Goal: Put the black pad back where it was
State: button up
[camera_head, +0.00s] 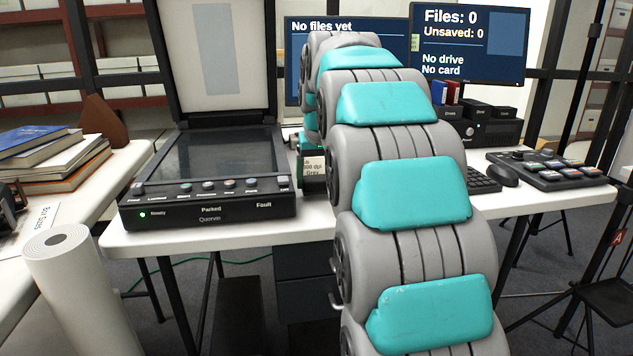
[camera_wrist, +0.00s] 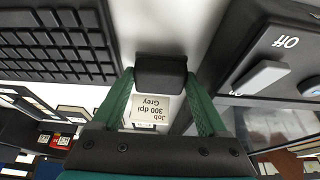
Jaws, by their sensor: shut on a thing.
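In the wrist view my gripper (camera_wrist: 160,82) has its two green fingers closed on the sides of a black pad (camera_wrist: 160,70). White tabletop shows around the pad. I cannot tell whether the pad touches the table. A small pale card (camera_wrist: 152,109) reading "Job 300 dpi Grey" shows upside down between the fingers, just below the pad in the picture. In the head view my arm covers most of my gripper. The card (camera_head: 313,167) shows there beside the scanner's right side; I cannot make out the pad clearly.
The flatbed scanner (camera_head: 207,207), lid up, stands close on the left. A keyboard (camera_head: 484,179), mouse (camera_head: 503,175) and button panel (camera_head: 550,171) lie right of my arm. In the wrist view the keyboard (camera_wrist: 62,50) and scanner panel (camera_wrist: 270,60) flank my gripper closely.

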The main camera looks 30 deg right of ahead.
jog(key=shift+f, duration=0.5)
jog(key=o, duration=1.4)
jog(key=shift+f, duration=0.1)
jog(key=v, duration=1.2)
